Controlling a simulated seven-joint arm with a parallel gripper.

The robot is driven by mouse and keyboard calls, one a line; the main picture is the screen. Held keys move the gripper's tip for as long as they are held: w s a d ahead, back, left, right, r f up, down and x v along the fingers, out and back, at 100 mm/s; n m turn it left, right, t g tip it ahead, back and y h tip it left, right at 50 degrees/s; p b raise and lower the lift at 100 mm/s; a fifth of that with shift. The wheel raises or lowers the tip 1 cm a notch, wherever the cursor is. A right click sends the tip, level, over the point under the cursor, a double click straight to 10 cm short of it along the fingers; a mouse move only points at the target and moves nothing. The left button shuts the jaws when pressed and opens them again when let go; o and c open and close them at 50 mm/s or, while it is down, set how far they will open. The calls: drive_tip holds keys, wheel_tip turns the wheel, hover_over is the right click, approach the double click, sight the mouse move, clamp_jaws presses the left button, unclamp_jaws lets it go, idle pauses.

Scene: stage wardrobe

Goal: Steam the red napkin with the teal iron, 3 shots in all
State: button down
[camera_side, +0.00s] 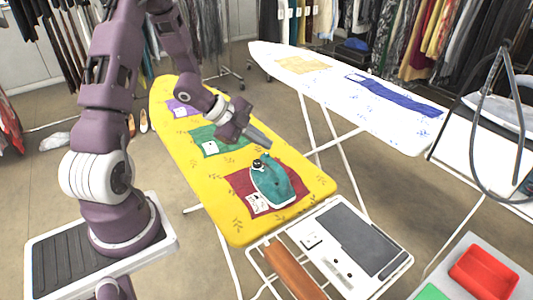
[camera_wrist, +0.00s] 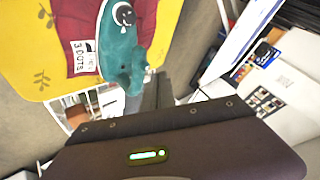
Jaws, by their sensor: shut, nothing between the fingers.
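The teal iron (camera_side: 272,186) rests on the red napkin (camera_side: 239,182), at the near end of the yellow ironing board. My gripper (camera_side: 267,148) is shut and empty, just above and behind the iron. In the wrist view its fingers (camera_wrist: 158,88) are close to the iron's end; whether they touch it I cannot tell.
A green napkin (camera_side: 228,133) and a purple napkin (camera_side: 190,110) lie farther up the yellow board (camera_side: 178,130). A white rack with a grey pad (camera_side: 357,240) stands at the board's near end. A white board (camera_side: 345,95) with a blue cloth stands behind. A red tray (camera_side: 484,272) is at lower right.

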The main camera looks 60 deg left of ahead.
sight(263, 157)
drive_tip(key=shift+f, duration=0.1)
drive_tip(key=shift+f, duration=0.35)
drive_tip(key=shift+f, duration=0.45)
idle(0.5)
drive_tip(key=shift+r, duration=0.9)
drive_tip(key=shift+r, duration=2.5)
